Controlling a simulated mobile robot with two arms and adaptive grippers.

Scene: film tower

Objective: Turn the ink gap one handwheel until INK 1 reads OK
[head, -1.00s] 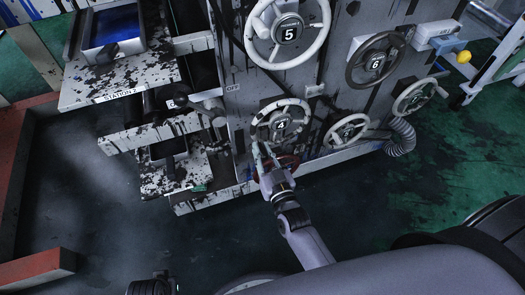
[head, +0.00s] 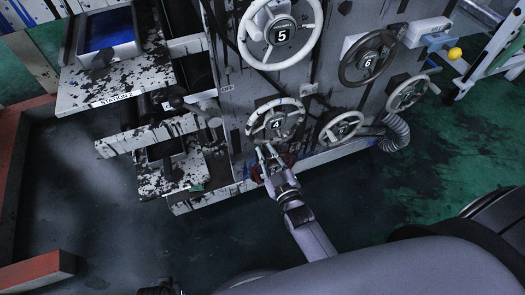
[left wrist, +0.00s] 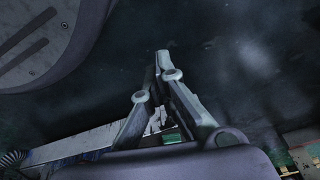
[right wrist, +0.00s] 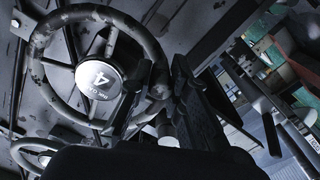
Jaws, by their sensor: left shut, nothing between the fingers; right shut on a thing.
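The handwheel marked 4 (head: 296,111) is a pale, ink-stained wheel low on the grey machine front. Its hub is also close in the right wrist view (right wrist: 98,80), with small lettering that I cannot read for sure. My right gripper (head: 267,147) is shut on the lower rim of this wheel. In the right wrist view the dark fingers (right wrist: 165,88) straddle the rim. My left gripper (left wrist: 162,58) is shut and empty over the dark floor. I see no readable INK 1 indicator in any view.
Handwheel 5 (head: 314,45) is above, handwheel 6 (head: 345,72) is to the upper right, and a smaller wheel (head: 341,128) is close on the right. Ink-splashed shelves (head: 80,94) stick out at left. A ribbed hose (head: 397,132) is at right.

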